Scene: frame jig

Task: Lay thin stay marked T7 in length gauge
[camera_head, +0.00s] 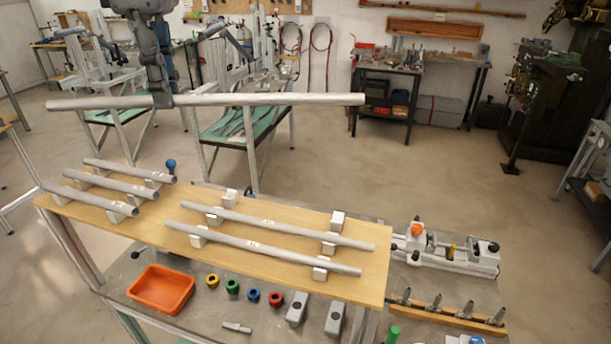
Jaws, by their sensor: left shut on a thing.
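My left gripper (160,92) comes down from the top left and is shut around a long, thin grey tube, the stay (265,99). The stay is held about level in the air, above and behind the wooden board (210,195), touching nothing else that I can see. It sticks out on both sides of the gripper, further to the right. I can read no T7 mark on it. A white device with an orange knob (440,253) stands right of the board; I cannot tell whether it is the length gauge. My right gripper is not in view.
Several other grey tubes lie on white blocks on the board: shorter ones (110,188) left, longer ones (280,226) right. In front are an orange tray (161,288), coloured rings (253,295) and grey blocks (334,318). A wooden rack (450,316) holds metal pins.

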